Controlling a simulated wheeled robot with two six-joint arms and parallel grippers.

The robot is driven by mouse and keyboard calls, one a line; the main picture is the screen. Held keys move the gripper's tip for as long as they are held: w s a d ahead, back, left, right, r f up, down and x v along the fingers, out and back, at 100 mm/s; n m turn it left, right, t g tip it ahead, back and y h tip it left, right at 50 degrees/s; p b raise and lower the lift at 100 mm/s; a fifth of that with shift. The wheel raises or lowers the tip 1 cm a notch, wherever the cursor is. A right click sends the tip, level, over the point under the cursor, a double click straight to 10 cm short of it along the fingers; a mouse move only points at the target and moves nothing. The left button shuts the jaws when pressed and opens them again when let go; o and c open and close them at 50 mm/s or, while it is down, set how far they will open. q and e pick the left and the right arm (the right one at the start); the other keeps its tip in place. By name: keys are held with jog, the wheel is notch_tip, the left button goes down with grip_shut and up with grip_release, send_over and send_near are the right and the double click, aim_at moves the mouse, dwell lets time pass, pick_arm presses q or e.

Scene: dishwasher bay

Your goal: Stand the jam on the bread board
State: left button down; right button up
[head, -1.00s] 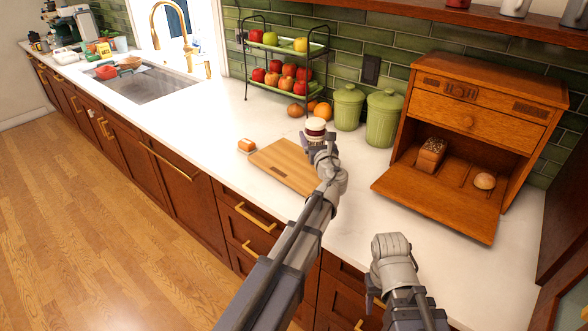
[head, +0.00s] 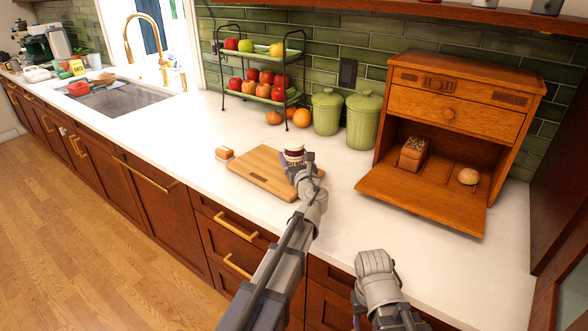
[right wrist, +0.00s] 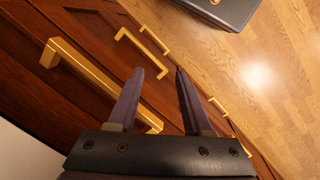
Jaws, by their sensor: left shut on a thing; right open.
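The jam (head: 294,151) is a small dark jar with a pale lid, upright in the head view. My left gripper (head: 298,164) is shut on it, over the far right part of the bread board. The wooden bread board (head: 262,169) lies flat on the white counter. The gripper hides the jar's lower part, so I cannot tell whether its base touches the board. My right gripper (right wrist: 156,92) is open and empty in the right wrist view, in front of the drawer fronts.
A small orange-and-white block (head: 225,153) sits left of the board. Green canisters (head: 362,121), a fruit rack (head: 262,75) and loose orange fruit (head: 301,118) stand behind. The open bread box (head: 450,120) is at right. Drawer handles (right wrist: 80,70) lie near my right gripper.

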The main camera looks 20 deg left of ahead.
aim_at(294, 164)
pick_arm(q)
jog(key=shift+f+b, duration=1.2)
jog(key=shift+f, duration=0.35)
jog(key=shift+f, duration=0.2)
grip_release()
jog(key=shift+r, duration=0.1)
jog(key=shift+r, duration=0.2)
jog(key=v, duration=1.2)
jog(key=shift+f, duration=0.1)
